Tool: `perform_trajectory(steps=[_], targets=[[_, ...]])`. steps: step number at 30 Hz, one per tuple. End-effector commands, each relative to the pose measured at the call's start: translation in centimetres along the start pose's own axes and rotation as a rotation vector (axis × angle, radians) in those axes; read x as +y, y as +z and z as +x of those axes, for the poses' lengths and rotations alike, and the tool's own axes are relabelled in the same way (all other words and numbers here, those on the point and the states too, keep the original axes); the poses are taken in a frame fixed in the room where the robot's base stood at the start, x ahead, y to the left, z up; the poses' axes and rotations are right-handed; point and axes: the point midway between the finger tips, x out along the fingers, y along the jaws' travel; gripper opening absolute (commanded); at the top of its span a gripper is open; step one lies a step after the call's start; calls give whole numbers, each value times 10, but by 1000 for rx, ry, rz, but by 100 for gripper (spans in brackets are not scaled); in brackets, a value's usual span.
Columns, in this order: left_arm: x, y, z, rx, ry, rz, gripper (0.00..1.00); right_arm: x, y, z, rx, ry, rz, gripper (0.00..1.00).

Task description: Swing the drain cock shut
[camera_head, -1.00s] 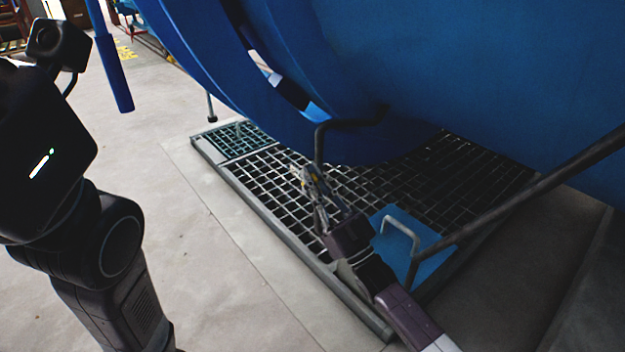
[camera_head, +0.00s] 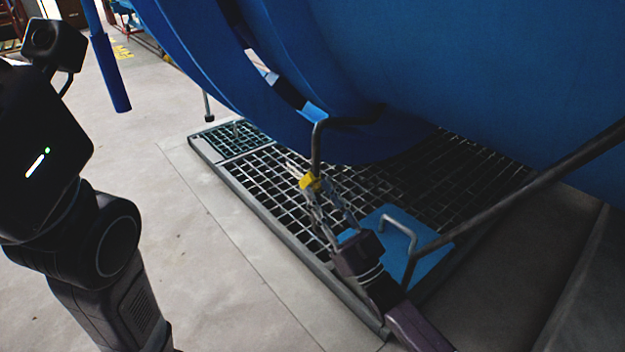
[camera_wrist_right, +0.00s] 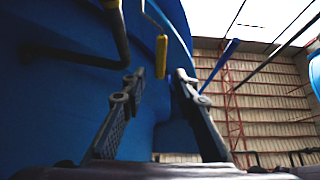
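The drain cock's yellow handle (camera_head: 308,182) shows at the lower end of a dark bent pipe (camera_head: 317,145) that comes down from the blue vessel. My right gripper (camera_head: 321,194) is just below the handle, with its fingers pointing up toward it. In the right wrist view the fingers (camera_wrist_right: 159,78) are apart, and the yellow handle (camera_wrist_right: 161,56) appears in line with the gap, beyond the tips. I see no grip on it. The cock body is too small to make out. My left arm shows at the left, but its gripper is out of view.
The blue vessel (camera_head: 480,75) hangs over a floor grating (camera_head: 265,170). A blue plate with a grey bent handle (camera_head: 400,225) lies beside my right wrist. A dark slanted bar (camera_head: 530,190) crosses at the right. The concrete floor (camera_head: 215,235) at left is clear.

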Motion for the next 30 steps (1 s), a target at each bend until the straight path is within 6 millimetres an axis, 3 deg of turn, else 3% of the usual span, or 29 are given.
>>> perform_trajectory(steps=[6, 13, 22, 25, 28, 30], targets=[[0, -1, 0, 2, 0, 0, 17, 0, 1, -47, -2, 1, 1, 28], [0, -1, 0, 2, 0, 0, 17, 0, 0, -71, -1, 0, 0, 28], [0, -1, 0, 3, 1, 0, 17, 0, 0, -74, 1, 0, 0, 28], [0, 1, 1, -1, 0, -1, 17, -1, -3, -73, 4, 0, 1, 19], [-4, 11, 3, -23, -7, -3, 17, -10, -24, -63, 31, -4, 3, 8], [-8, 23, 4, -53, -18, -7, 17, -23, -53, -51, 69, -6, 5, 0]])
